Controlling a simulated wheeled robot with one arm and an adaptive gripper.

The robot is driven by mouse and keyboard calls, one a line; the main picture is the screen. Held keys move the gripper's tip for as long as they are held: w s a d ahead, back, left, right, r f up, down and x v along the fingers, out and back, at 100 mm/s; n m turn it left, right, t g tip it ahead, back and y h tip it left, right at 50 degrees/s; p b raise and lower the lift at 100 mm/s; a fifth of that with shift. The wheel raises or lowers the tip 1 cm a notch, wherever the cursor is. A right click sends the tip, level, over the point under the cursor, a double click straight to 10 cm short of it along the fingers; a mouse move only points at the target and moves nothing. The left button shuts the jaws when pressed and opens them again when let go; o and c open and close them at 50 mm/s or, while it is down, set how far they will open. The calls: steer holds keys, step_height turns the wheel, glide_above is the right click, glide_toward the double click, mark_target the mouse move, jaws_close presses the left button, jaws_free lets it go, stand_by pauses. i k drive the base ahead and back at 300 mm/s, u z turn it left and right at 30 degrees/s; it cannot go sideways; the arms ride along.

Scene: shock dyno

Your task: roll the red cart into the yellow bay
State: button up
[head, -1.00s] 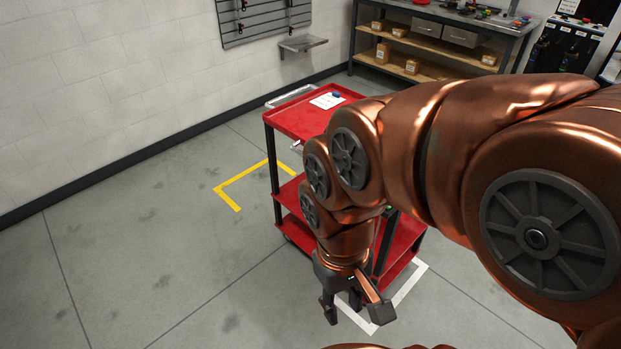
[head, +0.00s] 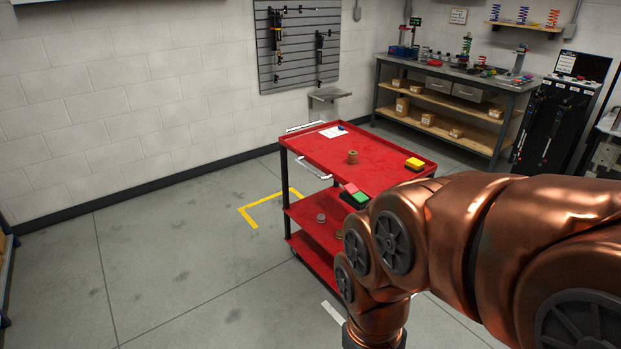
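The yellow bay's tape corner (head: 262,204) shows on the floor to the left of the cart, which hides the rest of the bay. My copper arm covers the near right part of the cart. My wrist reaches down in front of the cart to the bottom edge of the picture. My gripper's fingers are below the picture, so their state is hidden.
White tape (head: 333,313) lies at the cart's near side. The cart carries a brown spool (head: 352,157), a yellow block (head: 414,163) and papers (head: 333,132). A workbench (head: 440,85) stands behind right. The floor left of the cart is clear up to the wall (head: 130,100).

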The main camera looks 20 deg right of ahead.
mark_target(379, 166)
steer(key=u, duration=0.75)
steer(key=i, duration=1.9)
steer(key=z, duration=0.75)
